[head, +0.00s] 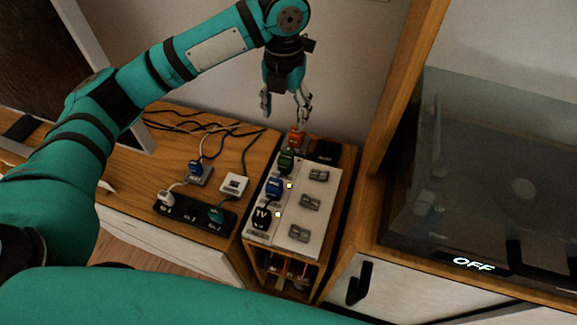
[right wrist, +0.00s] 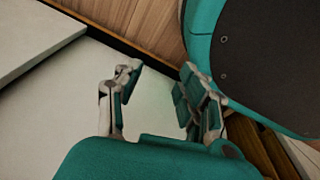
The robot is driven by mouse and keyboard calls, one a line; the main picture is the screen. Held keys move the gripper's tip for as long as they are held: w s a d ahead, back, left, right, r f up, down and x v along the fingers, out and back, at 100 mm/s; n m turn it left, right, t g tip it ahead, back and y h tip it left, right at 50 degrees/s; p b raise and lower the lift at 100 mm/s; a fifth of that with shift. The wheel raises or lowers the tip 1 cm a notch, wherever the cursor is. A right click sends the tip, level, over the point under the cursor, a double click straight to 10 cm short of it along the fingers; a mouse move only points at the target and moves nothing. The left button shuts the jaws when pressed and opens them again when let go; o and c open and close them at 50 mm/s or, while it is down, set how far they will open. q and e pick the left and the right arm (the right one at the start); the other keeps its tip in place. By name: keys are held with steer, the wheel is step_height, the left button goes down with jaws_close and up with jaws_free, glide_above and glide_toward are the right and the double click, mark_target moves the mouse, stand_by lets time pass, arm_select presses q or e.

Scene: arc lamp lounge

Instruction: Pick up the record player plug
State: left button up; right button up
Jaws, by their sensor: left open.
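My left gripper (head: 285,108) is open and empty, pointing down above the far end of a white panel (head: 290,235). An orange plug (head: 297,139) stands at that far end, just below the right fingertip. A green plug (head: 286,161), a blue plug (head: 274,188) and a black plug marked TV (head: 262,217) stand in a row nearer to me. I cannot read which one is the record player's. My right gripper (right wrist: 158,75) is open and empty in the right wrist view, over a pale surface.
A black power strip (head: 194,215) with plugs lies left of the panel, near a white plug (head: 234,184) and a grey-blue plug (head: 199,173). Dark cables (head: 190,124) run behind. A record player with a clear lid (head: 500,165) shows OFF at right. A wooden post (head: 402,90) stands between.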

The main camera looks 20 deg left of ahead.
arm_select(q)
steer(key=f, duration=0.1)
steer(key=b, duration=0.2)
glide_above(285, 156)
step_height(285, 156, down, 10)
steer(key=shift+s+d+r, duration=0.1)
steer(key=shift+s, duration=0.05)
step_height(285, 156, down, 5)
steer(key=shift+f+b, duration=0.2)
steer(key=shift+b, duration=0.35)
steer(key=shift+f, duration=0.55)
jaws_close()
arm_select(e)
steer(key=w+a+r, duration=0.1)
steer(key=w+r, duration=0.5)
steer(key=r, duration=0.3)
steer(key=shift+w+r+t, duration=0.2)
steer(key=shift+w+t, duration=0.2)
